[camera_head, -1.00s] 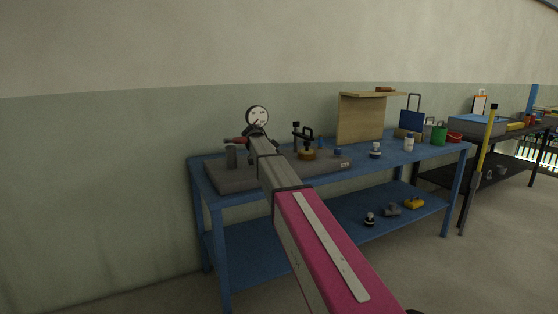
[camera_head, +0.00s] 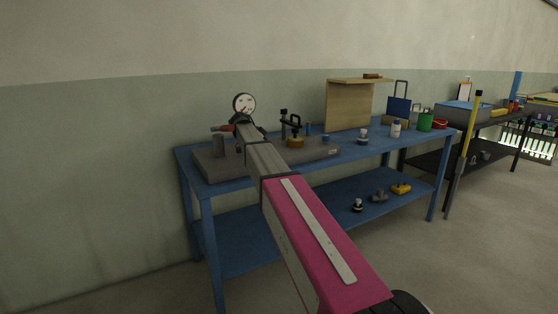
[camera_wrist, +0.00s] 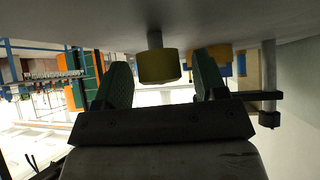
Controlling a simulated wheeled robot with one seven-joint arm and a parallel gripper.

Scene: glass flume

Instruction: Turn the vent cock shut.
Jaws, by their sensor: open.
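A grey slab (camera_head: 215,172) on the blue bench carries several fittings. One has a brass-coloured base (camera_head: 296,142) and a black handle frame (camera_head: 291,124). At the slab's left end a grey post (camera_head: 218,146) stands beside a red lever (camera_head: 224,128). I cannot tell for certain which fitting is the vent cock. My gripper (camera_wrist: 160,68) is open. In the wrist view a brass-coloured cylinder (camera_wrist: 158,67) on a short stem shows between the fingertips, with no clear contact. In the head view my arm hides part of the slab, and my fingers are hard to make out.
A round white gauge (camera_head: 244,104) stands behind my gripper. In the wrist view a second brass-coloured piece (camera_wrist: 213,57) and a dark bar (camera_wrist: 257,96) lie close to the right finger. A wooden panel (camera_head: 348,106) and a white bottle (camera_head: 396,128) stand farther right on the bench.

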